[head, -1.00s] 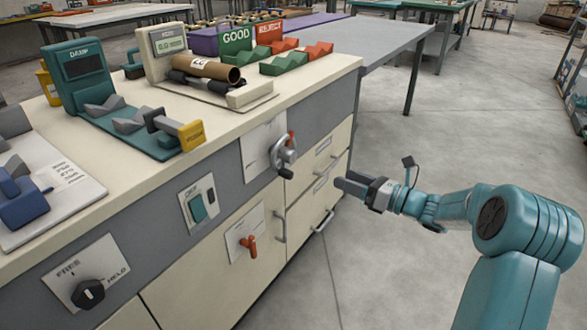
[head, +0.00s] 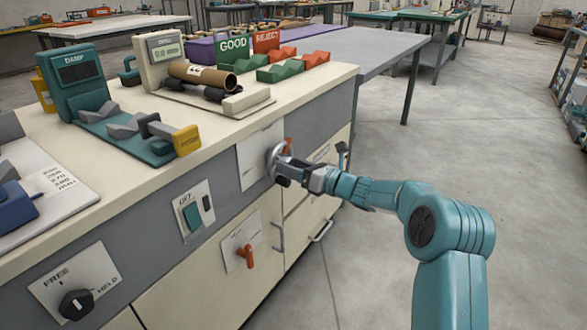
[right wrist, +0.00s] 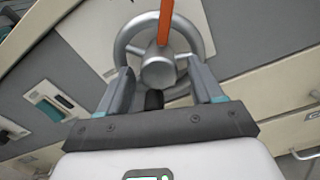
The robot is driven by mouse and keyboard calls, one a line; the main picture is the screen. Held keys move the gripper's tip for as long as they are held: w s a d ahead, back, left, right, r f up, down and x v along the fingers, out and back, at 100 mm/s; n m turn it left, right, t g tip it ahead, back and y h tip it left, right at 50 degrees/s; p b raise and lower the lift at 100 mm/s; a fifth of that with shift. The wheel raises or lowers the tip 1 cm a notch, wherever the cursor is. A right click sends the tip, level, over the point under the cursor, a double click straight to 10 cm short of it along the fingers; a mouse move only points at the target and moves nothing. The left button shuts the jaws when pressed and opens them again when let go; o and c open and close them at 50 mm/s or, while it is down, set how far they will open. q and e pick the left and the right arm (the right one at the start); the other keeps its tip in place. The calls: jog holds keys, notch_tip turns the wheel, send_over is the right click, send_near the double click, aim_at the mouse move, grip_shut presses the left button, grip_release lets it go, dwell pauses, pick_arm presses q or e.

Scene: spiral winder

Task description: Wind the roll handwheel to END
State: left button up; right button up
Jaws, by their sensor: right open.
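The roll handwheel (head: 274,157) is a grey metal wheel on a pale plate on the bench front. In the right wrist view the handwheel (right wrist: 196,30) shows its rim, its round hub and an orange pointer (right wrist: 165,20) in front of it. My right gripper (head: 290,165) is at the wheel. In the right wrist view its two fingers (right wrist: 160,82) are apart, one on each side of the hub and a dark knob (right wrist: 154,98). I cannot tell whether the fingers touch the wheel. The END mark cannot be read. My left gripper is not in view.
Below the wheel are a red lever (head: 246,254) and drawers with handles. To the left are a green switch (head: 193,216) and a FREE/HELD knob (head: 76,304). A cardboard roll (head: 203,75) lies on the benchtop unit.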

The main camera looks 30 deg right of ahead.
jog(key=c, duration=1.1)
jog(key=shift+o, duration=0.2)
jog(key=shift+m, duration=0.3)
